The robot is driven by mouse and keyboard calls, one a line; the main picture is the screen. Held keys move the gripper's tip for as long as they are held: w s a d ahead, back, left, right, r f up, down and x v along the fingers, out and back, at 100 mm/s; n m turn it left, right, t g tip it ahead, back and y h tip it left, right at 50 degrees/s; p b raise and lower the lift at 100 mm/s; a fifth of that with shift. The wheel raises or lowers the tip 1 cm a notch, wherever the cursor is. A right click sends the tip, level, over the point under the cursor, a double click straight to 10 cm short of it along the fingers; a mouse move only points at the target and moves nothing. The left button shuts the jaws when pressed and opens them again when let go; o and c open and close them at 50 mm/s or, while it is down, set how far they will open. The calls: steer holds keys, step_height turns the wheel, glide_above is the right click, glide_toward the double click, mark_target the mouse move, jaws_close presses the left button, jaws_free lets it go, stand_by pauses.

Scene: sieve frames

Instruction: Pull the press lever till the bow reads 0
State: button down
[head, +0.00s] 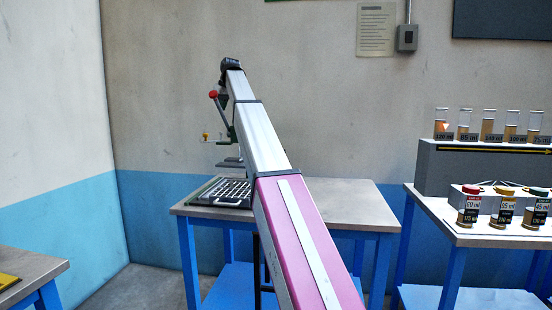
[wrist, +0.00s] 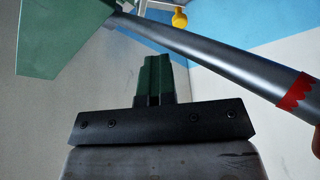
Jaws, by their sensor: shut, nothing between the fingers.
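The press lever is a grey metal rod (wrist: 215,55) running diagonally across the upper right of the wrist view, with a red band (wrist: 297,92) near its outer end. In the head view, its red knob (head: 213,94) shows left of my arm's end, with the rod slanting down to the right. The green press body (wrist: 65,35) fills the wrist view's upper left. My gripper (wrist: 153,62) is shut and empty, its green-padded fingers together below the rod. No contact with the rod shows. I cannot make out a bow or its reading; my arm hides much of the press.
The press stands on a grey-topped table (head: 335,193) with blue legs, beside a dark grid tray (head: 222,192). A yellow knob (head: 206,135) sticks out left of the press and shows in the wrist view (wrist: 180,17). A right-hand table holds labelled bottles (head: 503,207).

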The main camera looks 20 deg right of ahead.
mark_target(218, 105)
steer(key=shift+s+a+r, duration=0.1)
steer(key=shift+s+a, duration=0.2)
steer(key=shift+s, duration=0.6)
steer(key=shift+s+a+r, duration=0.1)
steer(key=shift+s+a, duration=0.2)
steer(key=shift+s, duration=0.55)
steer(key=shift+s+a+r, duration=0.1)
steer(key=shift+s+a, duration=0.2)
steer(key=shift+s, duration=0.6)
steer(key=shift+f, duration=0.1)
steer(key=shift+s+a+f, duration=0.2)
steer(key=shift+s+f, duration=0.1)
steer(key=shift+f, duration=0.15)
steer(key=shift+s+a+f, duration=0.15)
steer(key=shift+s+f, duration=0.15)
steer(key=shift+f, duration=0.15)
steer(key=shift+s+a+f, duration=0.15)
steer(key=shift+s+f, duration=0.15)
steer(key=shift+f, duration=0.2)
steer(key=shift+s+a+f, duration=0.1)
steer(key=shift+s+f, duration=0.2)
steer(key=shift+f, duration=0.2)
